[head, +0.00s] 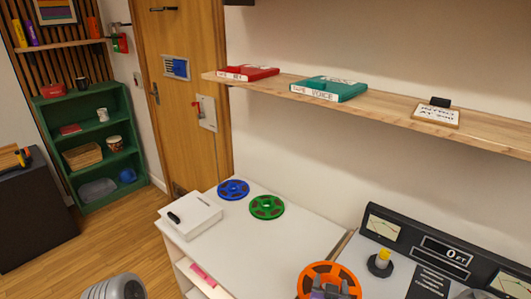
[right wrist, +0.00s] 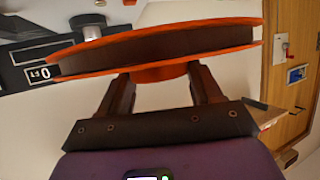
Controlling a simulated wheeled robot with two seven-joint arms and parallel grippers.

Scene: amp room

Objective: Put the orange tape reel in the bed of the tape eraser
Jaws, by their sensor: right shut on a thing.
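The orange tape reel (head: 329,279) is at the bottom of the head view, in front of the tape machine's left side. My right gripper (head: 330,291) is shut on its hub. In the right wrist view the reel (right wrist: 160,50) shows edge-on across the gripper's fingers (right wrist: 160,80), whose tips meet the hub. A flat white box (head: 190,217) with a black piece on top, which looks like the tape eraser, sits at the left end of the white counter. No reel lies on it. My left gripper is not in view.
A blue reel (head: 233,189) and a green reel (head: 267,206) lie behind and right of the white box. The tape machine (head: 440,265) has a spindle with a yellow top (head: 382,260). A wooden shelf (head: 400,113) overhangs the counter. Bare counter (head: 265,250) lies between.

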